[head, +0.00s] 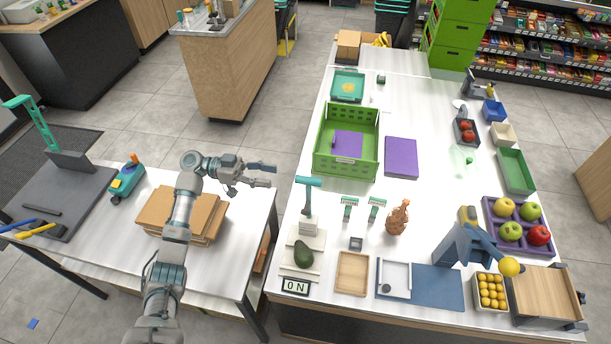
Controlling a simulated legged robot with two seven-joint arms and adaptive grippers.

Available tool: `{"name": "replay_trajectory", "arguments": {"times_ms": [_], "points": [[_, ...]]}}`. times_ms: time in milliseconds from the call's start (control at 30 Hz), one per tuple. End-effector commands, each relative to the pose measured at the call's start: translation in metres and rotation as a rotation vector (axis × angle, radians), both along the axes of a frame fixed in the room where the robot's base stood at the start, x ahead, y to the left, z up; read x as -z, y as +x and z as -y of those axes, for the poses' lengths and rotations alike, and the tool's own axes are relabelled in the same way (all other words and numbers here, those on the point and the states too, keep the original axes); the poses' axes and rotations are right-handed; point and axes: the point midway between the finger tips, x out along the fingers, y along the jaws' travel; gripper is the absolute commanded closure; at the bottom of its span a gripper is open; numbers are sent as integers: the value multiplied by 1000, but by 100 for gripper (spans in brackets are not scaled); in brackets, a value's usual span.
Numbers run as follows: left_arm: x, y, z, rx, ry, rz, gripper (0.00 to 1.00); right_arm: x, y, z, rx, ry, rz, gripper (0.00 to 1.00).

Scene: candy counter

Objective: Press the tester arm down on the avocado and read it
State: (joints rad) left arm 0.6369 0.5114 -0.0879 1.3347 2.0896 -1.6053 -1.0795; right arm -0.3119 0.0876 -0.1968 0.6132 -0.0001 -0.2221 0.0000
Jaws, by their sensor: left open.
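The dark green avocado (303,254) lies on the pale base plate of the tester (308,224), near the front left corner of the right counter. The teal tester arm (309,182) stands raised at the top of the tester, apart from the avocado. The small display (296,286) in front of it reads "0 N". My left gripper (266,175) is open and empty, to the left of the tester arm and apart from it, above the left table's right end. My right gripper is not in view.
A green crate (346,165) and a purple mat lie behind the tester. Two teal-topped tools (374,208) and a brown bottle (398,218) stand to its right. A wooden tray (352,272) is beside it. Cardboard (165,212) lies under my left arm. A floor gap separates table and counter.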

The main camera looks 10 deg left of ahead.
Motion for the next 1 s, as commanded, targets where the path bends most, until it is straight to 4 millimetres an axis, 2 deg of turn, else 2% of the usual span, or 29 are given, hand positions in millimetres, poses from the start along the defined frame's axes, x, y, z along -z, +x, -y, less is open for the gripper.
{"name": "replay_trajectory", "arguments": {"times_ms": [33, 200, 400, 500, 700, 867, 900, 1000], "points": [[-4, 0, 15, 3, 2, 0, 50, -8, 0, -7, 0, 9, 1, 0], [-5, 0, 61, 4, 5, 0, 50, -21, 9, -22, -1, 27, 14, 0], [-4, 0, 99, 3, 8, 0, 50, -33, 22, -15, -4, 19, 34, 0], [-3, 0, 107, 2, 6, 0, 50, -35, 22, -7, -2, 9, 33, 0], [0, 1, 108, 0, 2, 0, 50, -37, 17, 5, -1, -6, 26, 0], [0, 1, 106, 0, 0, -1, 50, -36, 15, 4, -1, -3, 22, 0], [0, 1, 107, 0, 1, 0, 53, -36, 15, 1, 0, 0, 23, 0], [0, 0, 109, 0, 3, 0, 78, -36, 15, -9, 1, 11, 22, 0]]}}
